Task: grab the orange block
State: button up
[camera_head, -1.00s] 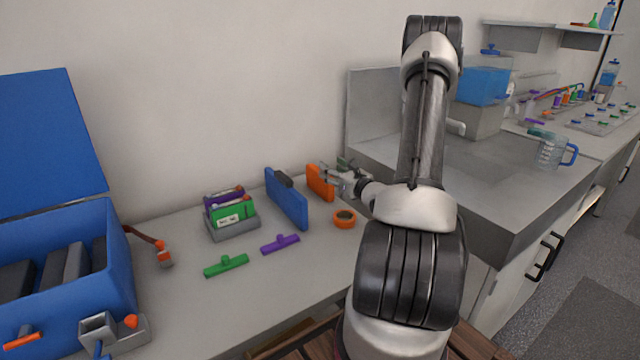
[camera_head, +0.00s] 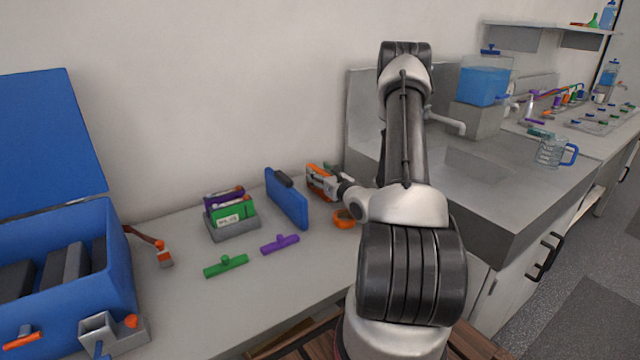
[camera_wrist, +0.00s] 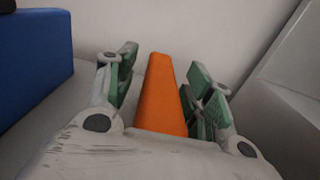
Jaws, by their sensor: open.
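The orange block (camera_head: 314,172) stands upright on the bench near the wall, to the right of the blue block. In the wrist view the orange block (camera_wrist: 161,95) rises between the two green-padded fingers of my gripper (camera_wrist: 158,82). The fingers are spread apart, with a gap seen on the left side; the right finger looks closer to the block. In the head view my gripper (camera_head: 327,181) is at the block and covers part of it. The block's lower part is hidden by my gripper in the wrist view.
The blue block (camera_head: 286,200) stands just left, also in the wrist view (camera_wrist: 32,62). An orange ring (camera_head: 343,219) lies in front, partly hidden by my arm. A grey sink unit (camera_head: 480,215) bounds the right.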

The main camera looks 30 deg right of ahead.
jog(key=c, duration=0.8)
jog(key=shift+c, duration=0.2)
